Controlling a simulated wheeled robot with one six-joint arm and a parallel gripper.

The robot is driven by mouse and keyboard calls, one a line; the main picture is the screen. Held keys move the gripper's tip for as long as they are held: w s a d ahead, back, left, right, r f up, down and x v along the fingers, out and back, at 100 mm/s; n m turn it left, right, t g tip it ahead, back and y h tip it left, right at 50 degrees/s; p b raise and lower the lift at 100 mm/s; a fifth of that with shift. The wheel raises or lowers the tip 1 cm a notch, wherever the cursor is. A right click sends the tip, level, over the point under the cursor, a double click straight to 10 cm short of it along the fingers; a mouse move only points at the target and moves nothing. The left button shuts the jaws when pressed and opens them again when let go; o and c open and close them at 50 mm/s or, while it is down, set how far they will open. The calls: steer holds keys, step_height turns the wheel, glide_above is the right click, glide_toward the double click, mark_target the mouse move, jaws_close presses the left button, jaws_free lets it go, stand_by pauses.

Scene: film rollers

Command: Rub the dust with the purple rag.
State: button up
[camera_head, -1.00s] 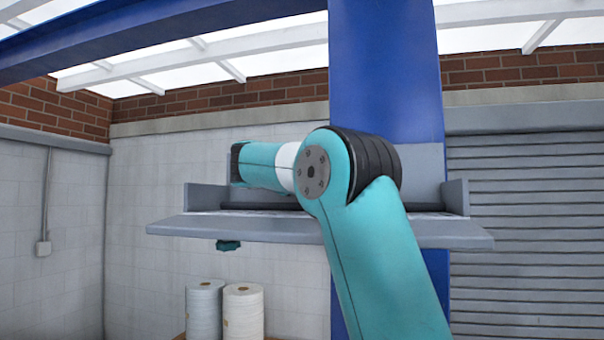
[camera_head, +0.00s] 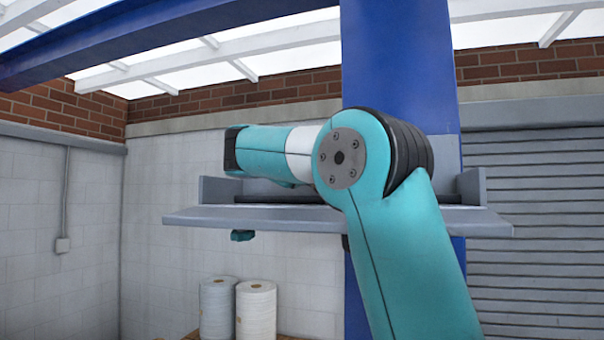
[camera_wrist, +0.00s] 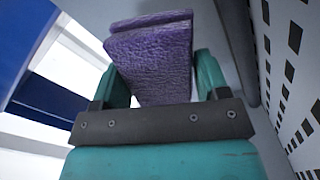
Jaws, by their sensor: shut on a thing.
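The purple rag (camera_wrist: 150,58) is a folded, crinkled block in the wrist view. My gripper (camera_wrist: 160,85) is shut on it, with a teal finger on each side. In the head view my teal arm reaches across in front of a grey shelf (camera_head: 200,217), and the gripper and rag are hidden there. I cannot make out any dust in either view.
The shelf has raised end walls and hangs before a blue column (camera_head: 400,60). White rolls (camera_head: 256,310) stand below it. A ribbed shutter (camera_head: 540,240) is at the right. In the wrist view a white panel with black rectangles (camera_wrist: 290,75) runs along the right.

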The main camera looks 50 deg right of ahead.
steer(key=shift+s+a, duration=0.1)
steer(key=shift+a, duration=0.1)
steer(key=shift+b+v, duration=0.35)
steer(key=shift+v, duration=1.1)
